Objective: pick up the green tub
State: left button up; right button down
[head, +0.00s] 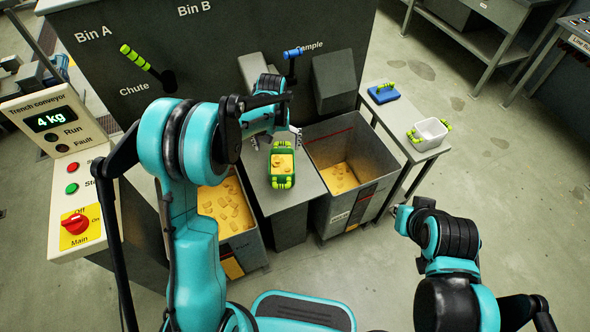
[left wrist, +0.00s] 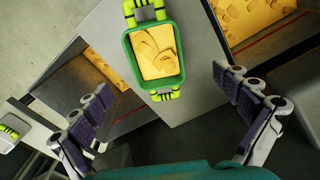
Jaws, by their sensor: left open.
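The green tub (head: 283,166) stands on a grey pedestal between two bins and holds yellow-tan pieces. It has a bright yellow-green handle at each end. My left gripper (head: 276,136) is open and empty, just behind the tub at its far end. In the left wrist view the tub (left wrist: 155,57) lies ahead of and between the spread fingers (left wrist: 165,118), apart from both. My right arm shows at the lower right of the head view; its gripper (head: 402,212) is small there, and its jaws are unclear.
Bins with yellow pieces stand left (head: 256,247) and right (head: 385,160) of the pedestal (head: 287,224). A side table at right holds a white tub (head: 428,133) and a blue lid-like item (head: 383,94). A control panel (head: 62,170) reads 4 kg. Grey chute blocks stand behind.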

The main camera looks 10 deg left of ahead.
pick_arm(q)
jog(key=f+b, duration=0.1)
jog(key=f, duration=0.2)
jog(key=w+f+b, duration=0.1)
jog(key=f, duration=0.3)
jog(key=f+b, duration=0.1)
jog(key=f, duration=0.2)
jog(key=shift+w+d+f+b, duration=0.25)
jog(key=shift+d+f+b, duration=0.05)
jog(key=shift+d, duration=0.05)
jog(key=shift+r, duration=0.15)
jog(key=c, duration=1.3)
